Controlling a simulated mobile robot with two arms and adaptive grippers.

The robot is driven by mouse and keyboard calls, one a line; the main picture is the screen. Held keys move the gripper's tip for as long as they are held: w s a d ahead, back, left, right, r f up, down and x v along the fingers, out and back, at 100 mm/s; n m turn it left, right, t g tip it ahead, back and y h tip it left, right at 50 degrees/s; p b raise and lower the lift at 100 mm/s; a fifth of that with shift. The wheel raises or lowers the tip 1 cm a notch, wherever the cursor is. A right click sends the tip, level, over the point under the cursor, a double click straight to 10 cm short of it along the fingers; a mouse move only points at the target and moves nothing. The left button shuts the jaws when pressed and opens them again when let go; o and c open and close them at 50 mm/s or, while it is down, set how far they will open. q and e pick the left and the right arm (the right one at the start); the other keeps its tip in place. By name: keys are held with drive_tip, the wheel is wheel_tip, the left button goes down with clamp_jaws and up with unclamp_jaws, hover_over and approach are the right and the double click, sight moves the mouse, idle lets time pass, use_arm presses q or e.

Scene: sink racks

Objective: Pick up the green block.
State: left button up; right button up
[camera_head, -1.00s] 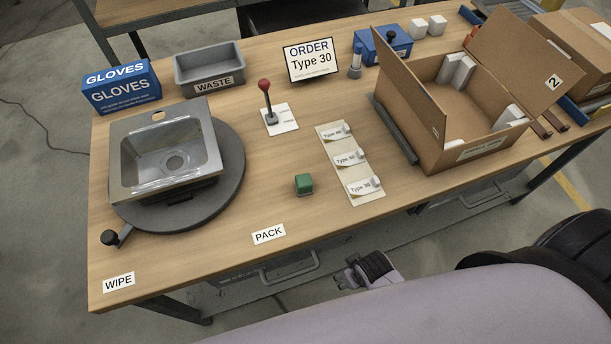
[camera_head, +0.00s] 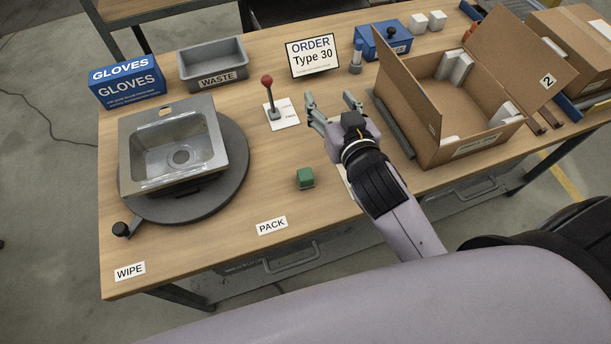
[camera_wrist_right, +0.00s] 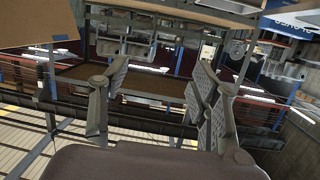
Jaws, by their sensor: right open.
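The green block (camera_head: 306,178) sits on the wooden table, between the sink and my right arm, behind the PACK label. My right gripper (camera_head: 333,98) is open and empty, above the table to the right of the red-knobbed lever and behind the block, with its fingers pointing to the back. In the right wrist view my right gripper (camera_wrist_right: 155,95) shows its fingers spread with nothing between them. The block does not show in that view. My left gripper is not in view.
A sink (camera_head: 172,150) rests on a dark round turntable (camera_head: 235,175) at left. The red-knobbed lever (camera_head: 268,82) stands near my right fingers. An open cardboard box (camera_head: 440,135) is at right. My right arm hides most of the labelled card strip. Table around the block is clear.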

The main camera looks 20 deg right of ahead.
drive_tip(key=a+r+n+t+y, duration=0.2)
drive_tip(key=a+r+n+y, duration=0.3)
drive_tip(key=a+r+y, duration=0.3)
drive_tip(key=a+r+n+t+y, duration=0.2)
drive_tip(key=a+r+n+y, duration=0.3)
drive_tip(key=r, duration=0.6)
drive_tip(key=s+a+f+n+g+y, duration=0.3)
drive_tip(key=s+a+n+g+y, duration=0.15)
drive_tip(key=a+n+g, duration=0.35)
drive_tip(key=s+a+f+n+g+y, duration=0.25)
drive_tip(key=s+a+n+g, duration=0.3)
drive_tip(key=g, duration=0.55)
drive_tip(key=m+h, duration=0.5)
drive_tip(key=h, duration=1.4)
approach(306, 174)
drive_tip(key=f, duration=0.2)
drive_tip(key=f+p, duration=0.1)
drive_tip(key=f, duration=0.1)
drive_tip(key=shift+s+f, duration=0.25)
drive_tip(key=shift+f, duration=0.1)
drive_tip(key=shift+a+f, duration=0.1)
drive_tip(key=shift+f, duration=0.45)
drive_tip(key=f, duration=0.2)
drive_tip(key=f+p, duration=0.1)
drive_tip(key=f, duration=0.1)
drive_tip(key=shift+w, duration=0.4)
drive_tip(key=shift+f+p, duration=0.3)
drive_tip(key=shift+f, duration=0.3)
